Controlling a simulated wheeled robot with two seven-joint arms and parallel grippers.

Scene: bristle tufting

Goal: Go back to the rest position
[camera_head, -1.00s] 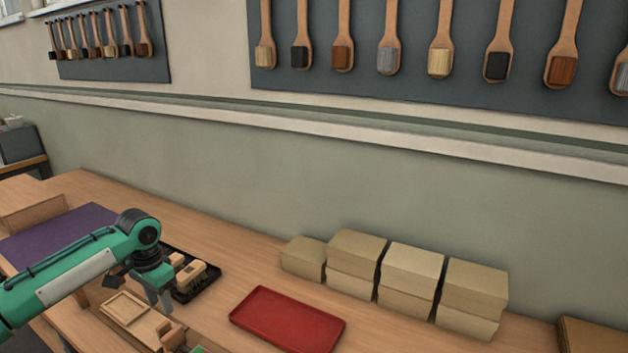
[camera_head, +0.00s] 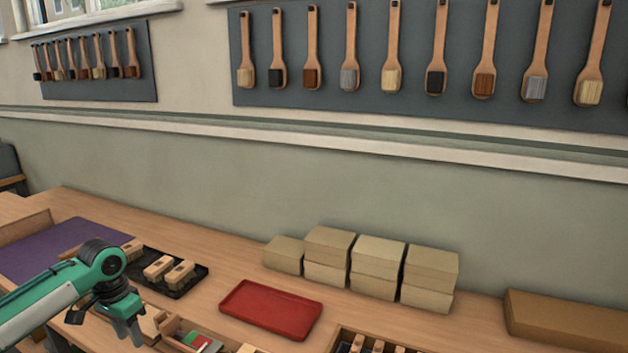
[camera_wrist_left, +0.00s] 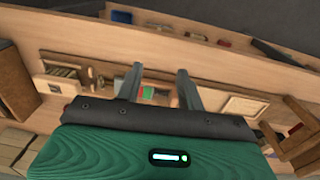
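My left arm comes in from the left in the head view. Its green and black gripper (camera_head: 128,333) hangs over the workbench (camera_head: 215,260), in front of the black tray (camera_head: 188,289). In the left wrist view the two grey fingers of this gripper (camera_wrist_left: 158,84) stand apart with nothing held between them. Beyond them lie the bench top and a small box with a green and a red piece (camera_wrist_left: 148,92). My right gripper is in neither view.
The black tray holds wooden blocks. A red tray (camera_head: 270,310) lies to its right, and stacked tan boxes (camera_head: 378,258) stand behind. A purple mat (camera_head: 65,248) is at the left and a brown box (camera_head: 565,320) at the right. Brushes hang on wall boards.

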